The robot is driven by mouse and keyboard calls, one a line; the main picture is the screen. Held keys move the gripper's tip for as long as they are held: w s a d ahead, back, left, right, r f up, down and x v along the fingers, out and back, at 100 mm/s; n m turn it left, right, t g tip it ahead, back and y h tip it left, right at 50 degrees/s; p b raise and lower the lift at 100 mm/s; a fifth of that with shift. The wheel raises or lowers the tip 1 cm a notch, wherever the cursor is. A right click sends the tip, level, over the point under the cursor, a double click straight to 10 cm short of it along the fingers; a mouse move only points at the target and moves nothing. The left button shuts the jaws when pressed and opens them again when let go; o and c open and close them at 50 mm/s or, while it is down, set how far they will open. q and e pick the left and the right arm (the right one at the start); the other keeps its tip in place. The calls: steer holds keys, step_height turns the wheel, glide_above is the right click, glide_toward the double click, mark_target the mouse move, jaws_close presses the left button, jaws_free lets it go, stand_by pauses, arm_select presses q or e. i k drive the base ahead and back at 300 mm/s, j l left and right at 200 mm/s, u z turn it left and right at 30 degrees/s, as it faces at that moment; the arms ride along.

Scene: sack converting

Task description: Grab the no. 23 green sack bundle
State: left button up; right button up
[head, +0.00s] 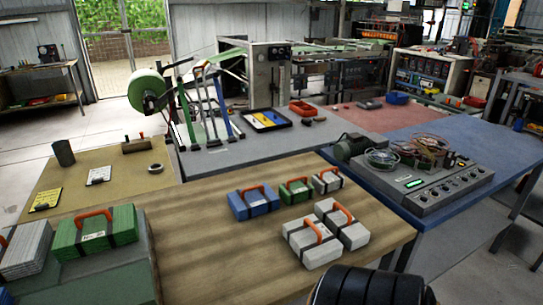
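Two green sack bundles with black straps and orange handles are in the head view. The smaller green bundle (296,191) lies on the wooden tabletop (200,262), between a blue bundle (254,202) and a small white bundle (327,181). The numbers on the labels are too small to read. Neither of my grippers shows. A black rounded part of mine is at the bottom edge, right of centre.
Two larger white bundles (313,243) lie at the wooden table's front right. A grey stack (24,250) is at the far left. A control box (436,187) stands on the blue table at the right. The wooden tabletop's left and front left are clear.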

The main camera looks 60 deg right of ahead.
mark_target(298, 189)
steer(key=i+z, duration=0.55)
steer(key=z, duration=0.15)
steer(key=i+j+z, duration=0.3)
steer(key=l+z, duration=0.1)
steer(key=z, duration=1.6)
steer(key=i+l+u, duration=0.1)
steer(key=l+u, duration=0.3)
steer(key=l, duration=0.15)
steer(key=l+u, duration=0.35)
steer(key=l, duration=0.25)
steer(key=l+u, duration=0.4)
steer(key=l, duration=0.2)
